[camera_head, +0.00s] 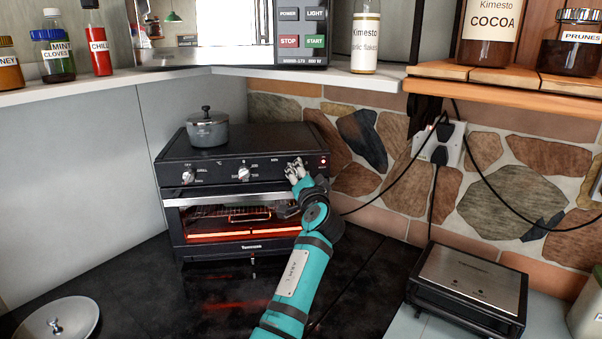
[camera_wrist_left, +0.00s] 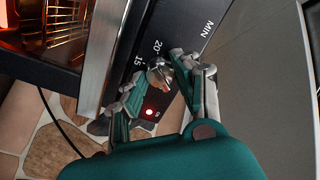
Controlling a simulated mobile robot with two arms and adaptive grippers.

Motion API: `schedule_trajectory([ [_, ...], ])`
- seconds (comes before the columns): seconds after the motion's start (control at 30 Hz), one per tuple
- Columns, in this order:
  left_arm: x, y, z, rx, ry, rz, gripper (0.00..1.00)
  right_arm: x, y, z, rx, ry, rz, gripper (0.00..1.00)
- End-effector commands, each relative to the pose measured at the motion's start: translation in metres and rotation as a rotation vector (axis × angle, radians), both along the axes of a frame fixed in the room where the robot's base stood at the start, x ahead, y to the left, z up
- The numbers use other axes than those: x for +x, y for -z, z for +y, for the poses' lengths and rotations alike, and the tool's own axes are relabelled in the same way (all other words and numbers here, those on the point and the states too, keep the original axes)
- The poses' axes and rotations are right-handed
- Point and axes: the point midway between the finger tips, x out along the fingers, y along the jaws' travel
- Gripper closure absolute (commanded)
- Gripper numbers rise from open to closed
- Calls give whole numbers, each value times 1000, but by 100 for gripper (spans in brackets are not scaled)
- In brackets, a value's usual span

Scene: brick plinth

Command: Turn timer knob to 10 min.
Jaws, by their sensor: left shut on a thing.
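The black toaster oven (camera_head: 240,199) stands in the corner with its door closed and glowing heating bars inside. The timer knob (camera_wrist_left: 160,76) is the rightmost knob on its control panel, beside the marks 15, 20 and MIN in the left wrist view. My left gripper (camera_head: 297,169) reaches the panel's right end and is shut on this knob. In the head view its fingers largely hide the knob. The 10 mark and the exact knob setting cannot be read. A red light (camera_wrist_left: 149,112) is lit beside the knob. My right gripper is not in view.
A grey pot (camera_head: 207,132) sits on the oven. A microwave (camera_head: 301,35) and jars stand on the shelf above. A sandwich press (camera_head: 470,283) lies at the right, and a round lid (camera_head: 58,321) at the lower left. Black cables hang from the wall socket (camera_head: 440,143).

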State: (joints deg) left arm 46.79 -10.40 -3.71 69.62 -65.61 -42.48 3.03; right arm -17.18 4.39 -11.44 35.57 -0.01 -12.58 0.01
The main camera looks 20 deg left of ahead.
Motion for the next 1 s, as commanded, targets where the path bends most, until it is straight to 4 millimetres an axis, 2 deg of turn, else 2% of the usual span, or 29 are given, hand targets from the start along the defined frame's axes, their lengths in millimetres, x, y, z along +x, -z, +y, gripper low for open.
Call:
schedule_trajectory([
  [0.47,0,-2,0,414,1,191,100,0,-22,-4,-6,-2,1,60],
  [1.0,0,-2,1,880,1,410,100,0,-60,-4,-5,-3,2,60],
])
